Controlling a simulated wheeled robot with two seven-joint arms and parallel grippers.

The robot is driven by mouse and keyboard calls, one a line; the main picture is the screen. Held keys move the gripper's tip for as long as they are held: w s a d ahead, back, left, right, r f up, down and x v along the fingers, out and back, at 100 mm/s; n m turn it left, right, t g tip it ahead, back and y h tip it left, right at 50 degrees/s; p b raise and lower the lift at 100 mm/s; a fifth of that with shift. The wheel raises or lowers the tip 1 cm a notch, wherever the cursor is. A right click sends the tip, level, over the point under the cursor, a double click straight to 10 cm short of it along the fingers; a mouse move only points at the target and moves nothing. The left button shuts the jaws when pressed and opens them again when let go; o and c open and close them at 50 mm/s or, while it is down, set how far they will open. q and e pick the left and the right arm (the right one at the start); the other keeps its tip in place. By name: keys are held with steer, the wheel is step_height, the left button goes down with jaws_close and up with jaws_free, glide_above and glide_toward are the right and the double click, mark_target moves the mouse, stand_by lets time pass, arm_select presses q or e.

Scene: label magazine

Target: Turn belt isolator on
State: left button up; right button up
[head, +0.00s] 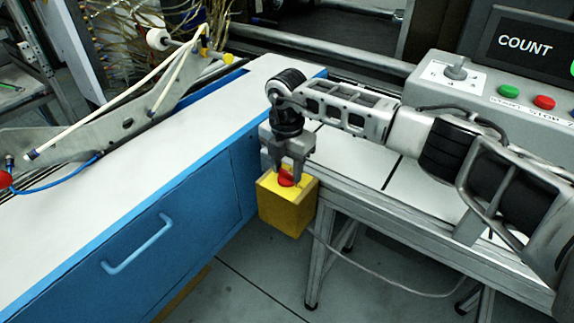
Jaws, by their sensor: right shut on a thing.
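The belt isolator is a yellow box (285,209) with a red rotary knob (286,178) on its top face. It sits at the corner of the conveyor frame, beside the blue cabinet. My right gripper (288,178) points down onto the box, and its fingers are shut on the red knob. The fingers partly hide the knob, so its exact angle and any markings cannot be read. My left gripper is not in view.
A grey control panel (492,88) with a selector, green button (508,91), red button (544,102) and COUNT display (525,43) stands at right. A blue cabinet (180,215) with a white top and handle (138,244) fills the left. A cable runs below the box.

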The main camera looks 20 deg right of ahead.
mark_target(287, 172)
steer(key=o, duration=1)
step_height(287, 172, up, 16)
steer(key=shift+b, duration=0.5)
